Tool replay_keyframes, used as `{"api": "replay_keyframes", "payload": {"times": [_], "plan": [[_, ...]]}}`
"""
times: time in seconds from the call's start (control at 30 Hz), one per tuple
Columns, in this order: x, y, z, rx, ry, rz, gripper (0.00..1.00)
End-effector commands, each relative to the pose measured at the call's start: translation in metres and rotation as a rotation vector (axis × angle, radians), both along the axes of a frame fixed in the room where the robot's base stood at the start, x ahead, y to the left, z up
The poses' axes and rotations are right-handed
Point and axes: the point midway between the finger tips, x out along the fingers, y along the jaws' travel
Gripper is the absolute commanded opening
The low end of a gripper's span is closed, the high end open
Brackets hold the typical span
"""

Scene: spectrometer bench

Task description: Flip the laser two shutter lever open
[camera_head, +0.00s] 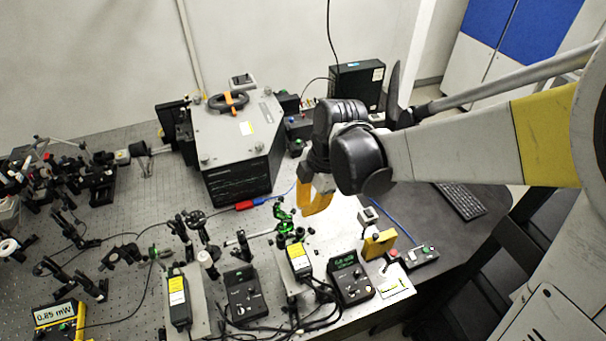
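My gripper (314,200), with orange fingers, hangs in the air over the right part of the bench. Its fingers are seen from an angle, and I cannot tell whether they are apart; no held object shows. Below it is a black laser module with a yellow label (299,257). A similar black laser module (178,300) stands further left. Their black control boxes are beside them, one at the right (350,279) with a green display and one at the left (244,294). I cannot make out which laser is number two, and no shutter lever is clearly distinguishable.
A large grey instrument box (237,150) stands behind my gripper. A yellow block (379,244) and a small switch box (419,257) sit at the right. Optics mounts and cables crowd the left and front. A yellow meter (58,320) reads 0.85 mW.

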Motion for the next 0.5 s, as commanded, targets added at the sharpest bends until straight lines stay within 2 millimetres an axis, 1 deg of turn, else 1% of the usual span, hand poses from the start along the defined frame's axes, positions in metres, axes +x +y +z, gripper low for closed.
{"api": "replay_keyframes", "payload": {"times": [0.03, 0.2, 0.37, 0.5], "plan": [[0.001, 0.002, -0.011, 0.000, 0.000, 0.001, 0.00], [0.003, 0.010, -0.047, 0.000, -0.001, -0.001, 0.00], [0.005, 0.017, -0.079, 0.000, -0.001, -0.001, 0.00], [0.012, 0.006, -0.096, 0.000, -0.001, -0.005, 0.00]]}}
